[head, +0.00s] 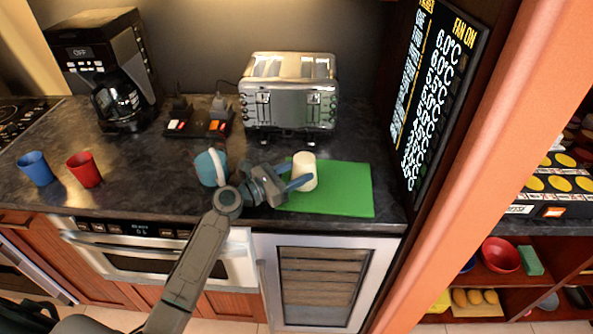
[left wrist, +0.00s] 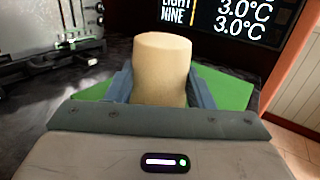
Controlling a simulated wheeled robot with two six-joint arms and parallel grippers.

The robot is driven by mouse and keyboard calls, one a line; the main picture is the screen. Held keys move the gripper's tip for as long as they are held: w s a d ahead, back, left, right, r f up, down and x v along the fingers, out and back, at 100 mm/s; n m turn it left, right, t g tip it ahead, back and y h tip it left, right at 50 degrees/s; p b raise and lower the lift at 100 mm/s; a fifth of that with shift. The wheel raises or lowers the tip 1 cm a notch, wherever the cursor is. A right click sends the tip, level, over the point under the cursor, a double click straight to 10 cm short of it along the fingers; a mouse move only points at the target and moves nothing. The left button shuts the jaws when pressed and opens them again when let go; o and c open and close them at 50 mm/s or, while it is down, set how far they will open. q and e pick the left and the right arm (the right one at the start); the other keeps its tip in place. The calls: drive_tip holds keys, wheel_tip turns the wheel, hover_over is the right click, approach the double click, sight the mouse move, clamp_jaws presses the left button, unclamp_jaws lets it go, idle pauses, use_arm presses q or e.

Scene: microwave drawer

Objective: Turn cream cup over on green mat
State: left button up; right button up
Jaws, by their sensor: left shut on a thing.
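The cream cup (head: 305,167) is over the left part of the green mat (head: 345,190) in the head view. My left gripper (head: 296,176) comes in from the left and is shut on the cup, with one finger on each side. In the left wrist view the cream cup (left wrist: 161,68) stands up between the blue-grey fingers, roughly upright. I cannot tell which end of the cup is up, or whether it touches the mat. The green mat (left wrist: 226,90) shows on both sides of the cup there.
A chrome toaster (head: 290,95) stands behind the mat. A teal object (head: 207,168) is partly hidden by my left arm. A red cup (head: 84,170) and a blue cup (head: 36,168) stand at the left. The mat's right part is bare, near a dark display panel (head: 437,90).

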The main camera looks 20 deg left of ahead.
use_arm(q)
drive_tip(key=o, duration=1.1)
use_arm(e)
drive_tip(key=shift+w, duration=0.1)
use_arm(q)
drive_tip(key=shift+s+a, duration=0.1)
drive_tip(key=shift+s, duration=0.05)
drive_tip(key=b+v, duration=0.1)
drive_tip(key=v, duration=0.3)
drive_tip(key=b+v, duration=0.2)
drive_tip(key=v, duration=0.3)
drive_tip(key=shift+s+f, duration=0.1)
drive_tip(key=shift+f, duration=0.15)
drive_tip(key=shift+s+a, duration=0.35)
drive_tip(key=shift+s, duration=0.05)
drive_tip(key=shift+s+a+r, duration=0.1)
use_arm(e)
drive_tip(key=f, duration=0.1)
drive_tip(key=w+f, duration=0.1)
drive_tip(key=f, duration=0.1)
drive_tip(key=shift+w+a+f, duration=0.1)
